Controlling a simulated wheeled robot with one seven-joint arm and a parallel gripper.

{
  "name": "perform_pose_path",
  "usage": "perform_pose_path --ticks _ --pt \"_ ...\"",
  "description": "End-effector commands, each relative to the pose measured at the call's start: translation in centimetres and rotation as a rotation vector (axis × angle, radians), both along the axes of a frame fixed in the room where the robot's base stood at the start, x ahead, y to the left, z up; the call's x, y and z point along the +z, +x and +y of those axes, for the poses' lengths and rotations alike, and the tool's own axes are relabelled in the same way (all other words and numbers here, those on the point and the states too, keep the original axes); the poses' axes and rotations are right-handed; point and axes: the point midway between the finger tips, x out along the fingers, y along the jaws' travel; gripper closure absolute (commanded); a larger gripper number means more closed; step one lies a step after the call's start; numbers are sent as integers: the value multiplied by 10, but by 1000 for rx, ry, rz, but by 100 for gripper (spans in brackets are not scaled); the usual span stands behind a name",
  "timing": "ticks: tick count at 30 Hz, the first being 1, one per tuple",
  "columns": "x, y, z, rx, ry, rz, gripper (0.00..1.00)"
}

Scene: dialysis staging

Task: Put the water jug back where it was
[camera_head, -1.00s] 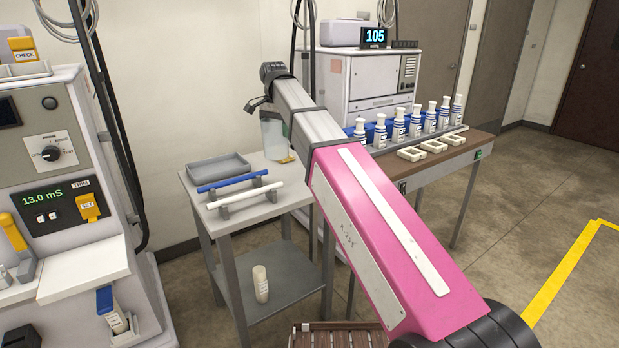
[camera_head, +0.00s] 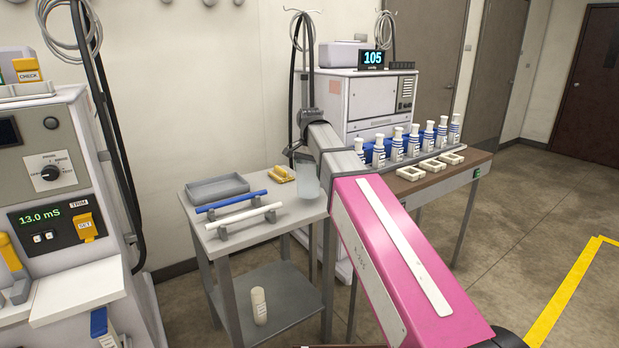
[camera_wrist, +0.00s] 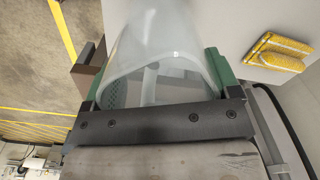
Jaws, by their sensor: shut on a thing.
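The water jug (camera_head: 307,184) is a clear, pale vessel at the right end of the grey cart's top (camera_head: 262,229) in the head view. I cannot tell whether its base touches the cart or hangs just above it. In the wrist view the jug (camera_wrist: 160,45) fills the space between my green fingers. My gripper (camera_wrist: 158,80) is shut on it, one finger on each side. In the head view my arm partly hides the gripper and the jug's right side.
A yellow sponge-like item (camera_head: 281,174) lies just left of the jug. A grey tray (camera_head: 217,189), a blue bar (camera_head: 231,202) and a white bar (camera_head: 243,216) are farther left. A bench with several white bottles (camera_head: 413,141) stands to the right.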

Motion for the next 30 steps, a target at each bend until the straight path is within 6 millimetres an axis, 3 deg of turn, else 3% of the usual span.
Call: perform_pose_path --ticks 6,17,18,19,20,30 --pt "-27 -1 0 0 0 1 72" --pt "-31 0 0 0 0 1 72" --pt "-32 0 0 0 0 1 15" --pt "-31 0 0 0 0 1 5" --pt "-31 0 0 0 0 1 0" --pt "-25 0 0 0 0 0 0"
